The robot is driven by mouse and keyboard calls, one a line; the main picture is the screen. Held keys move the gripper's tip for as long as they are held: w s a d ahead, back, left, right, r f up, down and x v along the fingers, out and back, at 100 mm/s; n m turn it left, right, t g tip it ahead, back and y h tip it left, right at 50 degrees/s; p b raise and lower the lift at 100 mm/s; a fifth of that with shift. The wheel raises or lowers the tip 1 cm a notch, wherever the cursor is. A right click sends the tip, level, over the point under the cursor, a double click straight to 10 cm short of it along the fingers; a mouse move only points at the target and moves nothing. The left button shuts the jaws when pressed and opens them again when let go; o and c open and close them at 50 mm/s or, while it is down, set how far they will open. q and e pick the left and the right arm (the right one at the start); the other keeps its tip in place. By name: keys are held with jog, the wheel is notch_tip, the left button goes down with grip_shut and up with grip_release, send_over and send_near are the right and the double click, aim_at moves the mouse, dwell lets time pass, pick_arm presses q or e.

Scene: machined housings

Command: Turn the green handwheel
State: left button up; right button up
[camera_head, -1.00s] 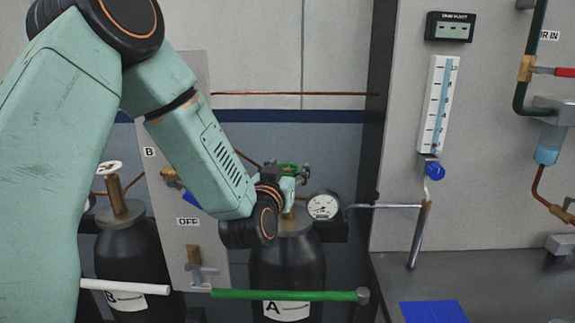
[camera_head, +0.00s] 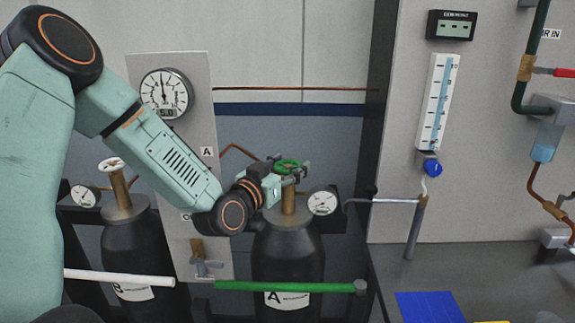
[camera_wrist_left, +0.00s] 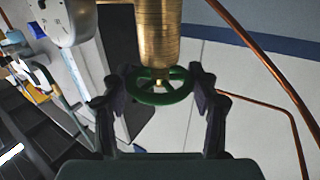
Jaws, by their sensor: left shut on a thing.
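The green handwheel (camera_head: 287,163) sits on top of the brass valve (camera_head: 288,202) of the dark cylinder labelled A (camera_head: 288,260). My left gripper (camera_head: 284,176) comes in from the left at wheel height and is shut on the handwheel. In the left wrist view, the green handwheel (camera_wrist_left: 165,99) lies between the two dark fingers of my left gripper (camera_wrist_left: 162,86), with the brass valve body (camera_wrist_left: 158,35) beyond it. The fingers hide part of the wheel in the head view. My right gripper is not in view.
A round gauge (camera_head: 323,202) sits right of the valve. A green bar (camera_head: 290,287) crosses in front of cylinder A. Cylinder B (camera_head: 130,240) stands left with a white handwheel (camera_head: 112,164). A grey panel with a dial (camera_head: 164,93) stands behind my arm. A grey bench (camera_head: 450,270) is at right.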

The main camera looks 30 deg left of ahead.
aim_at(288, 165)
pick_arm(q)
jog(key=o, duration=1.2)
jog(key=shift+w, duration=0.15)
jog(key=shift+c, duration=0.2)
jog(key=shift+r, duration=0.15)
notch_tip(288, 165, up, 10)
jog(key=shift+f, duration=0.15)
